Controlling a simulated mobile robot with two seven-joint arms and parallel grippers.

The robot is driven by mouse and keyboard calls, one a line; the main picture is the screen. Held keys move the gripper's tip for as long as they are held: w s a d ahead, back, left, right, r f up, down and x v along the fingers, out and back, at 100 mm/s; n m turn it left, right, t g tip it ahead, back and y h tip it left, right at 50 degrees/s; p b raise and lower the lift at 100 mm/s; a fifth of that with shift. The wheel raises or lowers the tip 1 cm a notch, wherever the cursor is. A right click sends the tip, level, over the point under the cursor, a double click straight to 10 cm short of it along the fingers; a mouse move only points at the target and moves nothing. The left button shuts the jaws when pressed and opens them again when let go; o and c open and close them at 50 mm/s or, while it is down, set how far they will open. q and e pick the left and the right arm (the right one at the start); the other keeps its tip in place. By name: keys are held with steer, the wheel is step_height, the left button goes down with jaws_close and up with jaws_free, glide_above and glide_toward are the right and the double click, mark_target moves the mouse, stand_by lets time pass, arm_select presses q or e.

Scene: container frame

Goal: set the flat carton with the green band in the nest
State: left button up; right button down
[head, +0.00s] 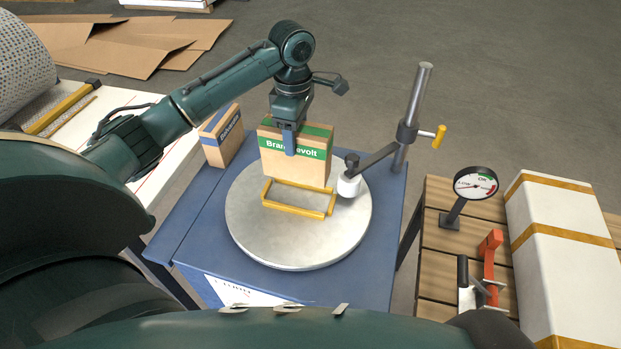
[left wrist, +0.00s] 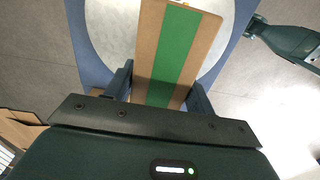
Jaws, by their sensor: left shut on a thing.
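The flat carton with the green band (head: 295,165) stands on edge, its band along the top, over the far part of the round metal plate (head: 255,235). The nest, a yellow rectangular frame (head: 298,210), lies on this plate just in front of the carton and looks empty. I cannot tell if the carton's lower edge touches the plate or the nest's far rail. My left gripper (head: 290,138) is shut on the carton's top. The left wrist view shows the carton (left wrist: 172,50) between the fingers. My right gripper is not in view.
A carton with a blue band (head: 222,137) stands left on the blue table (head: 200,232). A post (head: 415,100) with a clamp arm and white-tipped plunger (head: 348,184) stands at the plate's right. A dial gauge (head: 475,184) and a red-handled clamp (head: 490,250) are further right.

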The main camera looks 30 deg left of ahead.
mark_target(297, 166)
arm_select(q)
step_height(297, 166, down, 4)
steer(key=shift+f, duration=0.1)
step_height(297, 166, down, 5)
steer(key=shift+r, duration=0.2)
steer(key=shift+f, duration=0.4)
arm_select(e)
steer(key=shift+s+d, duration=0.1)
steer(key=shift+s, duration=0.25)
arm_select(q)
steer(key=o, duration=1.7)
steer(key=shift+f, duration=0.15)
steer(key=shift+c, duration=0.2)
step_height(297, 166, up, 12)
steer(key=shift+r, duration=0.2)
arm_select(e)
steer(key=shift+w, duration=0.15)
